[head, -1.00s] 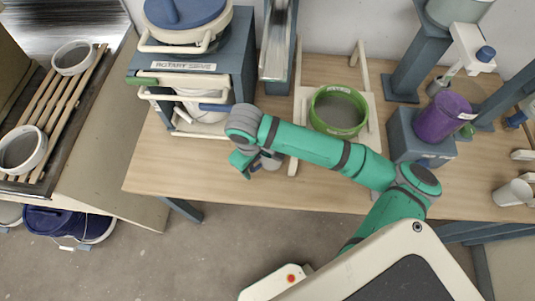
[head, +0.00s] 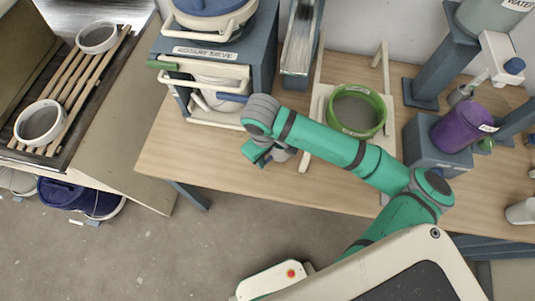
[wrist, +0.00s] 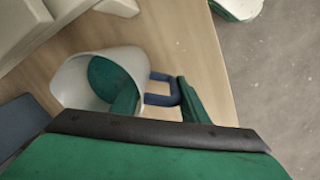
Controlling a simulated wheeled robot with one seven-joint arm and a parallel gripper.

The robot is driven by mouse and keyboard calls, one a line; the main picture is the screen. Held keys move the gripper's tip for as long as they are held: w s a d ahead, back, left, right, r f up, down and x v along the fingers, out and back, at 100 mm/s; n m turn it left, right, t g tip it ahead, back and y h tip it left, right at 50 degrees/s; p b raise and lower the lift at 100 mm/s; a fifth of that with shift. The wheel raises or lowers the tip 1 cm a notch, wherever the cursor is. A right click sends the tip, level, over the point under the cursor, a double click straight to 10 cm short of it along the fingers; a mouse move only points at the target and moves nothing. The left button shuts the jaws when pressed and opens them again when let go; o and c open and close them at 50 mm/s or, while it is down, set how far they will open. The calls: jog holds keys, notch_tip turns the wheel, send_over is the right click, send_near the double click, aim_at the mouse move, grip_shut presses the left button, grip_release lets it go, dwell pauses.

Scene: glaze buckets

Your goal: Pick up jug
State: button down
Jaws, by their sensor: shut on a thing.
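The jug is a pale grey-white vessel with a dark blue handle. In the wrist view the jug (wrist: 75,82) shows its open mouth, with the handle on its right. My gripper (wrist: 158,100) has one green finger inside the mouth and the other just outside the handle, so it is shut on the jug's wall and handle side. In the head view my gripper (head: 260,153) is at the front left of the wooden bench. Only a small part of the jug (head: 281,156) shows there, the rest hidden by my wrist. I cannot tell whether its base touches the bench.
The rotary sieve stand (head: 262,60) is close behind my gripper. A green-rimmed sieve (head: 357,131) sits on a wooden frame to the right, with a purple jug (head: 458,130) on a blue-grey block beyond. The bench's front edge and open floor are nearby.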

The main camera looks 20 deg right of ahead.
jog(key=shift+w+r, duration=0.1)
jog(key=shift+r, duration=1.2)
jog(key=s+a+r, duration=0.5)
jog(key=a+r, duration=0.4)
jog(key=a, duration=0.4)
jog(key=shift+r, duration=0.4)
jog(key=shift+s+d, duration=0.1)
dwell(0.6)
